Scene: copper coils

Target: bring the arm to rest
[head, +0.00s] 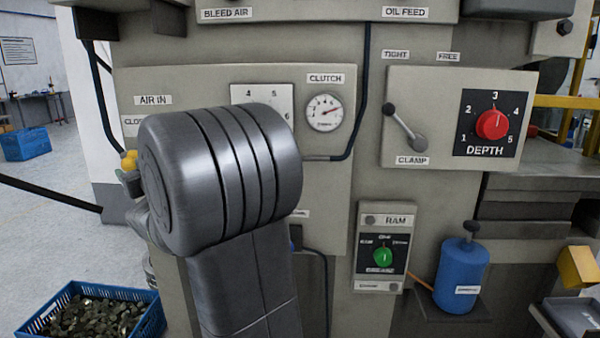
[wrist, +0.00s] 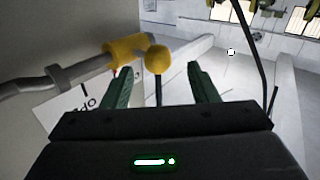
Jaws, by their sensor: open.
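My gripper (wrist: 160,85) shows in the wrist view with its two green fingers apart. A yellow ball-shaped knob (wrist: 158,59) and a yellow fitting (wrist: 126,49) on a grey pipe appear beyond and between the fingers; I cannot tell whether anything touches them. In the head view my grey arm covers the middle left of the machine panel. The yellow knob (head: 129,160) shows small at the left edge of my arm, by the AIR IN label. Most of my gripper is hidden behind the arm there.
The machine panel carries a clutch gauge (head: 324,112), a clamp lever (head: 404,127), a red depth dial (head: 491,124) and a green ram knob (head: 383,256). A blue can (head: 461,275) stands lower right. A blue crate (head: 150,318) of metal pieces sits on the floor, with open floor to the left.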

